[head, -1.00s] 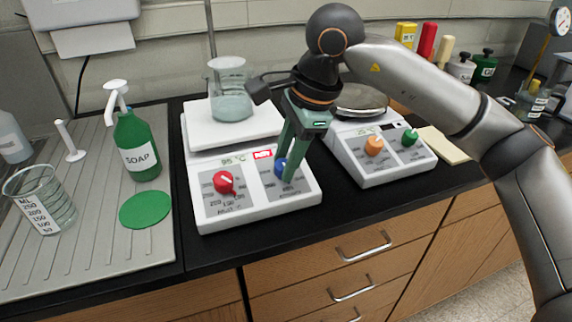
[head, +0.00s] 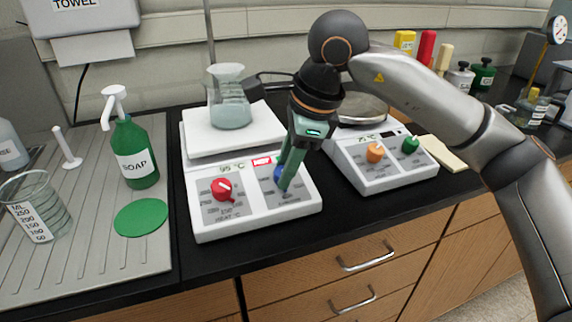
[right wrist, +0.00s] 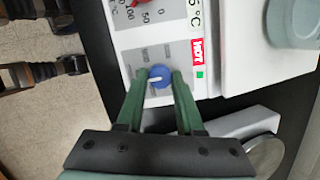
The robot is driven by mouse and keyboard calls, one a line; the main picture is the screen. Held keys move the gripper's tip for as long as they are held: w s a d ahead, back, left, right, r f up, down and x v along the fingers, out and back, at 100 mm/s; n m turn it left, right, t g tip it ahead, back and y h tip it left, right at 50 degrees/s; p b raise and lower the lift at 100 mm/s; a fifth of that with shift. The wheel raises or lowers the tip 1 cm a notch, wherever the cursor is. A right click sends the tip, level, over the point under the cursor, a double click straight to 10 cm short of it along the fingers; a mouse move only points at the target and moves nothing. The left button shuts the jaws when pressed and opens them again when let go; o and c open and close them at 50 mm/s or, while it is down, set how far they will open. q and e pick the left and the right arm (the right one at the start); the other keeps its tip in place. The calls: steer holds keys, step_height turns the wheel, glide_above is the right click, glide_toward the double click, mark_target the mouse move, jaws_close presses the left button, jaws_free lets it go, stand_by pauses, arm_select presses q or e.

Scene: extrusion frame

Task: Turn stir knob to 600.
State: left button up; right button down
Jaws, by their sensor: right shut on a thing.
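The blue stir knob (head: 279,172) is on the right half of the front panel of the near white hot plate (head: 258,222). My right gripper (head: 285,182) comes down on it from above with green fingers. In the right wrist view the fingers (right wrist: 160,78) stand on both sides of the blue knob (right wrist: 159,70), shut on it. A white pointer line shows on the knob, but the dial numbers around it are too blurred to read. The red heat knob (head: 222,189) is left of it. My left gripper is not in view.
A beaker (head: 229,98) stands on the hot plate's top. A second white device (head: 385,178) with orange and green knobs is close on the right. A soap bottle (head: 134,152) and another beaker (head: 36,205) stand on the left. The black counter in front is clear.

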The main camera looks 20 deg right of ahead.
steer(key=c, duration=0.5)
jaws_free()
steer(key=shift+c, duration=0.2)
steer(key=shift+r, duration=0.1)
steer(key=p+v, duration=0.1)
steer(key=v, duration=1.1)
steer(key=shift+r, duration=0.2)
